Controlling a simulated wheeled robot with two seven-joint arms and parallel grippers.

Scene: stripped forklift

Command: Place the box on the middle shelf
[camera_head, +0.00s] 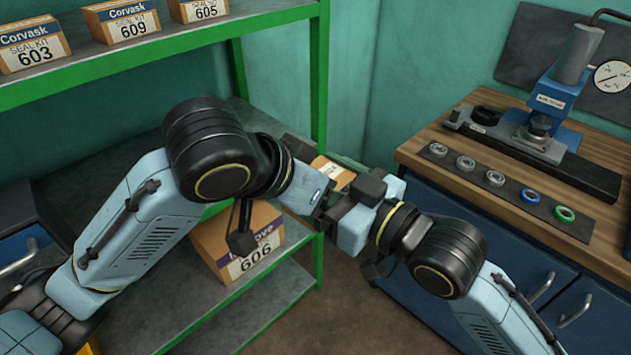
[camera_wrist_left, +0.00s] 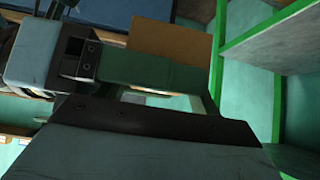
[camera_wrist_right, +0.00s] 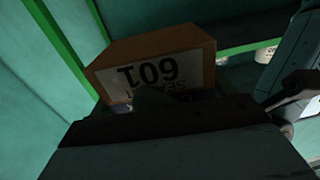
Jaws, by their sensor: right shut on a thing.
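A small brown cardboard box (camera_head: 335,172) is between my two wrists in the head view, mostly hidden by them. In the right wrist view the box (camera_wrist_right: 190,45) shows a white label reading 601, upside down. My right gripper (camera_head: 330,195) is shut on it. My left gripper (camera_head: 318,190) is close beside the box and right gripper; its fingertips are hidden, and contact cannot be told. The box also shows in the left wrist view (camera_wrist_left: 170,40). The grey middle shelf (camera_head: 105,150) of the green rack is behind my left arm, its visible part bare.
The top shelf (camera_head: 150,47) holds boxes 603, 609 and 605. Box 606 (camera_head: 245,245) stands on the lower shelf (camera_head: 275,300). A green post (camera_head: 318,80) stands near the grippers. A workbench (camera_head: 455,140) with a press and several rings is at right.

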